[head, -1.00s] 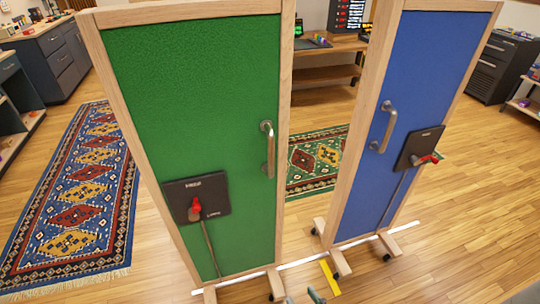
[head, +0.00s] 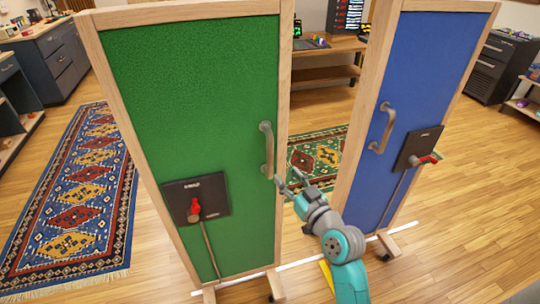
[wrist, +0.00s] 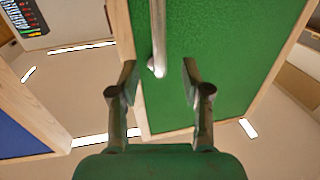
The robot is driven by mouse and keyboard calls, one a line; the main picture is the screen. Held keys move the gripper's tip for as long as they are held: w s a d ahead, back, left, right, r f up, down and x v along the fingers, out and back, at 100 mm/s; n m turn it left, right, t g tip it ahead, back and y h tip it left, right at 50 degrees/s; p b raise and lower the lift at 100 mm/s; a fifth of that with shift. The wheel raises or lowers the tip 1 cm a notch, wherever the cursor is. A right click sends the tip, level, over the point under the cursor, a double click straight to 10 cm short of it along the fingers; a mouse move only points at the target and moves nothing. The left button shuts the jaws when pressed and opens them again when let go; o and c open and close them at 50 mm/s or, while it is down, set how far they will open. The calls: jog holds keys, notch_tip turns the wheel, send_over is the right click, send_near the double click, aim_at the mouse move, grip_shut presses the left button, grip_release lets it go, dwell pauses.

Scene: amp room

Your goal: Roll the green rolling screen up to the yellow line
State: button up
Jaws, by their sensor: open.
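The green rolling screen (head: 190,95) stands upright in a wooden frame on castors at the left of the head view. A metal bar handle (head: 266,150) is on its right side, and a black plate with a red lever (head: 195,207) is lower left. My gripper (head: 287,184) is open and empty, just right of and below the handle. In the wrist view the handle (wrist: 158,40) lies ahead, between the directions of the open fingers (wrist: 158,75), apart from them.
A blue rolling screen (head: 375,110) with its own handle and red lever stands close on the right. A white line (head: 290,264) runs under both screens. Rugs (head: 80,190) lie left and behind. Wooden floor at the right is clear.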

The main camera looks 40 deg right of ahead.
aim_at(272, 157)
jog(key=w, duration=0.3)
jog(key=w+d, duration=0.1)
jog(key=w, duration=0.7)
jog(key=shift+d+r, duration=0.1)
jog(key=shift+d, duration=0.15)
grip_shut()
